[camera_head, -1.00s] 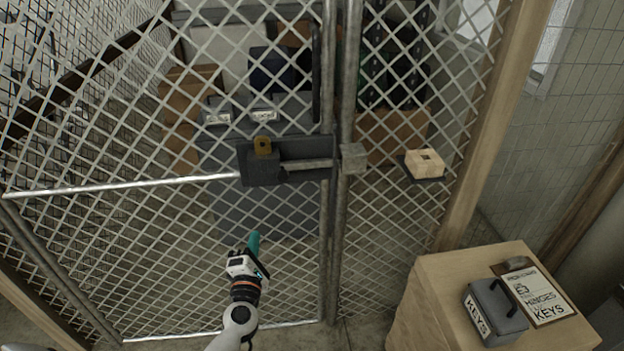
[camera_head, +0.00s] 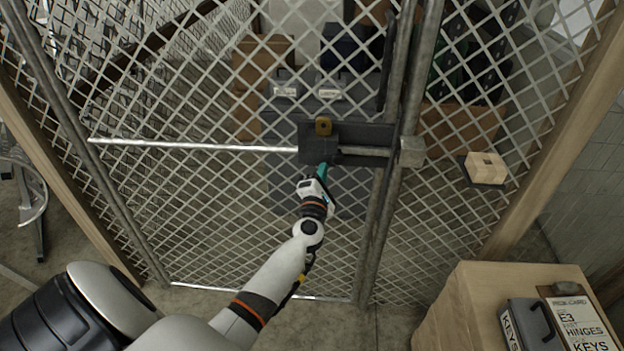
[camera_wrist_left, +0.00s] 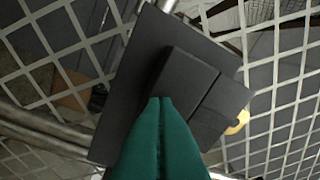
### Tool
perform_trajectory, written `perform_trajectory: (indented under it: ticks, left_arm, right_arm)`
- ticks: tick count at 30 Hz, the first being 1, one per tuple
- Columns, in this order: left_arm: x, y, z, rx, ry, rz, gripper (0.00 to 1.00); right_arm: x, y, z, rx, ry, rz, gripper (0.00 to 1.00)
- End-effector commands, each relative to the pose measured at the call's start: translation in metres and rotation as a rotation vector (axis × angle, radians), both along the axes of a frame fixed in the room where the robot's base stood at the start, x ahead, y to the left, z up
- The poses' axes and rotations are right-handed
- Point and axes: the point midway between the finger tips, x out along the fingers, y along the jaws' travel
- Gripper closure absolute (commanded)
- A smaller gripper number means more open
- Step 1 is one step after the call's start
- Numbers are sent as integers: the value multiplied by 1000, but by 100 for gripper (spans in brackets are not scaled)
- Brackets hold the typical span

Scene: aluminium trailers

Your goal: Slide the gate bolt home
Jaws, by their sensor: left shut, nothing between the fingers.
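The gate bolt's dark backing plate (camera_head: 352,132) is on the mesh gate (camera_head: 235,215). A dark block (camera_head: 317,152) sits at the plate's left end with a brass tab (camera_head: 323,126) above it. A grey bar (camera_head: 366,151) runs from there towards a grey keeper block (camera_head: 411,152) on the post. I cannot tell whether the bar's end is inside the keeper. My left gripper (camera_head: 322,170) is shut and empty, its teal fingertips at the dark block's lower right edge. In the left wrist view the fingertips (camera_wrist_left: 162,100) overlap the block (camera_wrist_left: 183,85); contact is unclear. My right gripper is out of view.
A small wooden block (camera_head: 486,167) rests on a dark shelf right of the keeper. A wooden cabinet (camera_head: 455,318) at the lower right carries a grey keys box (camera_head: 530,325) and a clipboard (camera_head: 580,325). Boxes stand behind the mesh. Floor before the gate is clear.

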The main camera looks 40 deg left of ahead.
Motion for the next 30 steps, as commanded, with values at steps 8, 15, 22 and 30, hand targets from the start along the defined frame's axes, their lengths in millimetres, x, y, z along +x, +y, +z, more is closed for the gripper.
perform_trajectory:
  ticks: [8,15,22,30]
  left_arm:
    - [7,-10,5,1,1,-1,100]
    - [7,-10,5,1,1,-1,100]
    - [27,-42,4,-4,0,-1,100]
    - [43,-69,5,1,1,-2,100]
  right_arm:
    - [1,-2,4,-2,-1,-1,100]
    - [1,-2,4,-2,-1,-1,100]
    - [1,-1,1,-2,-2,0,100]
    - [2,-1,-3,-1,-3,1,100]
